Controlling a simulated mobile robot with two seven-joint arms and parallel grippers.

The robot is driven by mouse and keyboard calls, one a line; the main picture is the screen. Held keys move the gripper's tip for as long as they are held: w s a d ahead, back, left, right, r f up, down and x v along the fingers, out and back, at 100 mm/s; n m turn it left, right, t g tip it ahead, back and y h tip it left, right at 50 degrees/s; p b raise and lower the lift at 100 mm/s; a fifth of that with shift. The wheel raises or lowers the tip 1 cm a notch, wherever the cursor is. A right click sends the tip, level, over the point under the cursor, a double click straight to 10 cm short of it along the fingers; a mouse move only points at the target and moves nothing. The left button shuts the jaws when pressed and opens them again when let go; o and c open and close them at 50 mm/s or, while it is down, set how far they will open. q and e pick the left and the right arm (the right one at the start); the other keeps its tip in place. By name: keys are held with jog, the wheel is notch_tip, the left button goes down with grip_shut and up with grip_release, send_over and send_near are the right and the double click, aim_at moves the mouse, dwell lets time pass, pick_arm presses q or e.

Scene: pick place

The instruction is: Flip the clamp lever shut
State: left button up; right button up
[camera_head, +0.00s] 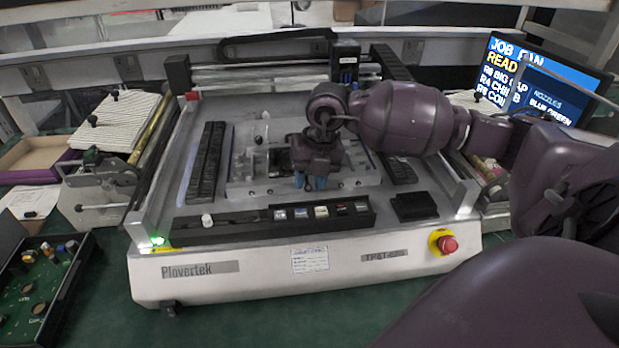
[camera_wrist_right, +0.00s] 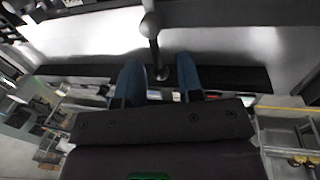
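My right gripper (camera_head: 309,183) is over the fixture plate (camera_head: 245,188) in the middle of the white machine, blue fingertips pointing down. In the right wrist view the two blue fingers (camera_wrist_right: 160,80) stand apart with a gap between them. A dark rod with a rounded knob, which looks like the clamp lever (camera_wrist_right: 151,24), runs down the picture toward this gap. Its lower end shows between the fingers; I cannot tell whether they touch it. In the head view my gripper hides most of this spot. My left gripper is not in view.
A red stop button (camera_head: 447,244) is at the machine's front right. A row of small modules (camera_head: 321,212) lies along its front. A monitor (camera_head: 540,75) stands at right. A tray with a green circuit board (camera_head: 35,290) is at front left, and a slanted feeder (camera_head: 115,125) behind it.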

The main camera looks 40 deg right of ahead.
jog(key=shift+r, duration=0.1)
notch_tip(320, 180, up, 10)
jog(key=s+d+p, duration=0.1)
jog(key=shift+d+r, duration=0.2)
jog(key=shift+d, duration=0.2)
dwell(0.7)
